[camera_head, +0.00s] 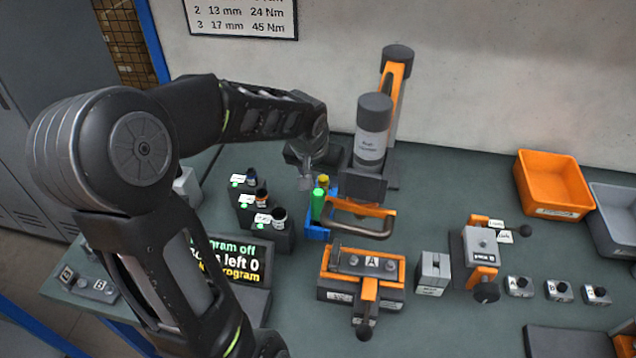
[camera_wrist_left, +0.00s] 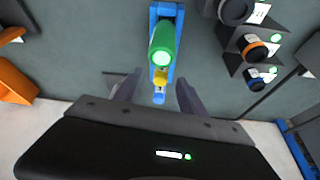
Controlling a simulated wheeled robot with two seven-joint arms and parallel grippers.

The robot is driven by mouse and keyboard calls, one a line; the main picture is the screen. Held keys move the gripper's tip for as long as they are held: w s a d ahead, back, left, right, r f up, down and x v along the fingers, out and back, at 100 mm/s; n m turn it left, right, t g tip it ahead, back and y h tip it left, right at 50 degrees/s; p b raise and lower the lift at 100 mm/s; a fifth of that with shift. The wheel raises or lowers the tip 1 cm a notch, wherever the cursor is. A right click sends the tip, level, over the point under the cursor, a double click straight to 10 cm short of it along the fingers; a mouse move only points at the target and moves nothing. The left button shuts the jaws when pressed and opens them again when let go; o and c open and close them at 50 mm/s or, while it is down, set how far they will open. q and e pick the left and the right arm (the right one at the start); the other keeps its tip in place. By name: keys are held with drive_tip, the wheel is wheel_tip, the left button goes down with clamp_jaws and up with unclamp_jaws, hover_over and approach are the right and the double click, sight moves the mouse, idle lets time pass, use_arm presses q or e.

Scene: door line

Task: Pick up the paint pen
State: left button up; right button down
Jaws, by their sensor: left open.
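A blue rack (camera_head: 316,234) on the bench holds upright coloured pens, and it also shows in the left wrist view (camera_wrist_left: 166,10). The thick green pen (camera_head: 318,204) stands nearest the front in the head view; it also shows in the left wrist view (camera_wrist_left: 161,45). Behind it is a yellow-topped pen (camera_head: 323,181), also in the wrist view (camera_wrist_left: 160,77), then a blue-topped one (camera_wrist_left: 159,97). No label shows which is the paint pen. My left gripper (camera_head: 306,182) is open and empty, its fingers (camera_wrist_left: 158,90) on either side of the yellow and blue tops. My right gripper is out of view.
A grey cylinder on an orange stand (camera_head: 372,130) and a bronze handle (camera_head: 360,217) stand close right of the rack. An orange bin (camera_head: 553,185) is at right.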

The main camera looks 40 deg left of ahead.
sight(323, 187)
use_arm(q)
drive_tip(key=shift+s+d+r, duration=0.1)
drive_tip(key=shift+s, duration=0.05)
drive_tip(key=shift+x, duration=1.4)
drive_tip(key=x, duration=0.3)
drive_tip(key=p+x, duration=0.1)
drive_tip(key=x, duration=0.1)
drive_tip(key=shift+a, duration=0.25)
drive_tip(key=shift+c, duration=0.2)
clamp_jaws()
